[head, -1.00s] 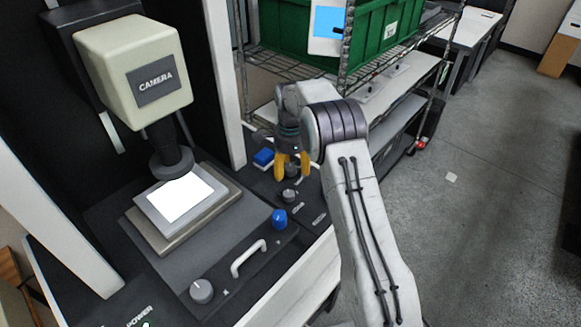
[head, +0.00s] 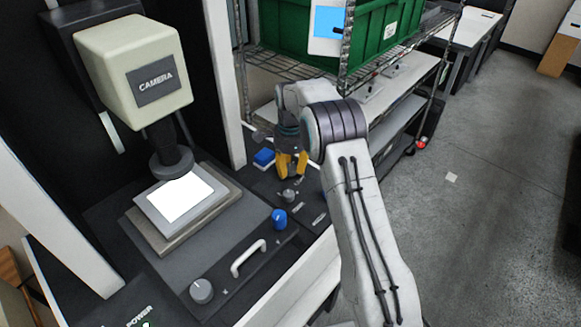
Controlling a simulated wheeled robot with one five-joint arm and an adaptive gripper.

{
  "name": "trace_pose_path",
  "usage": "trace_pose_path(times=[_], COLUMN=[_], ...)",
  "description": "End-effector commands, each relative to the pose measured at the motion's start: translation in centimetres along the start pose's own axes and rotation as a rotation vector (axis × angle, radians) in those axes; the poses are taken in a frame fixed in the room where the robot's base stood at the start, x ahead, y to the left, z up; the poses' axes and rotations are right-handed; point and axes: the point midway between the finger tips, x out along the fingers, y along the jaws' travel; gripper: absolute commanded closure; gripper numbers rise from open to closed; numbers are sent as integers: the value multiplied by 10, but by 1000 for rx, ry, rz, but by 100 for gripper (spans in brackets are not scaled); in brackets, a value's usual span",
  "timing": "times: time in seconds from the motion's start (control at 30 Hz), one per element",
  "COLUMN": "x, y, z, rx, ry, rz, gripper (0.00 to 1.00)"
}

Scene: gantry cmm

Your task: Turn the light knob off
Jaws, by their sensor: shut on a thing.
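My gripper (head: 292,177) points down over the black control panel (head: 306,206) right of the camera machine. Its two yellow fingers are shut on a small knob near the back of the panel, which they mostly hide. A second grey knob (head: 288,195) stands just in front of the fingers, clear of them. The small labels on this panel are too small to read, so I cannot tell by text which knob is the light knob. The lit white plate (head: 180,197) under the camera head is bright.
A blue knob (head: 279,218), a white handle (head: 248,258) and a grey dial (head: 202,291) sit nearer the front. The cream camera head (head: 135,70) stands at left. A wire shelf with a green crate (head: 335,35) stands behind.

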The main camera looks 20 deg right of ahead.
Motion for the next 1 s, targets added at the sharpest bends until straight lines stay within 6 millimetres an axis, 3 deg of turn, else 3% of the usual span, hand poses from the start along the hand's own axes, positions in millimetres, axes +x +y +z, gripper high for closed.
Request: trace_pose_path(times=[1.0], x=[3], y=[1], z=[0], rx=[-698], ry=[-2], rz=[5], gripper=[98])
